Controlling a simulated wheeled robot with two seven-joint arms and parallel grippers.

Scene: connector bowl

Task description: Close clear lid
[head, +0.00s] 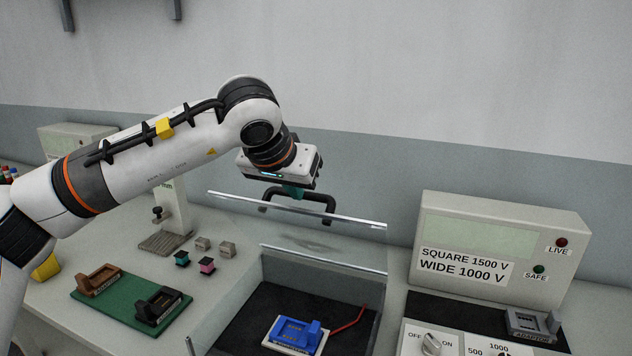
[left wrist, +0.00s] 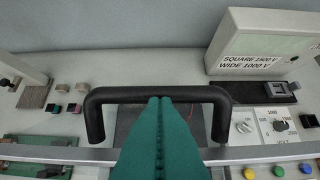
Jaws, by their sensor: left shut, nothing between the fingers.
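The clear lid (head: 330,240) stands raised over the back of a clear-walled box (head: 250,292), with its pale top edge slanting down to the right. A black U-shaped handle (head: 328,203) is at its upper edge; the handle also spans the left wrist view (left wrist: 110,94). My left gripper (head: 293,192) is at the handle with its teal fingers pressed together and empty. In the left wrist view the fingers (left wrist: 160,100) overlap the middle of the handle bar; I cannot tell whether they touch it. My right gripper is not in view.
In the box are a blue connector block (head: 297,332) and a red wire (head: 350,320). A tester (head: 495,240) with a knob panel stands right. A green board (head: 130,300) with two holders and several small blocks lie left.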

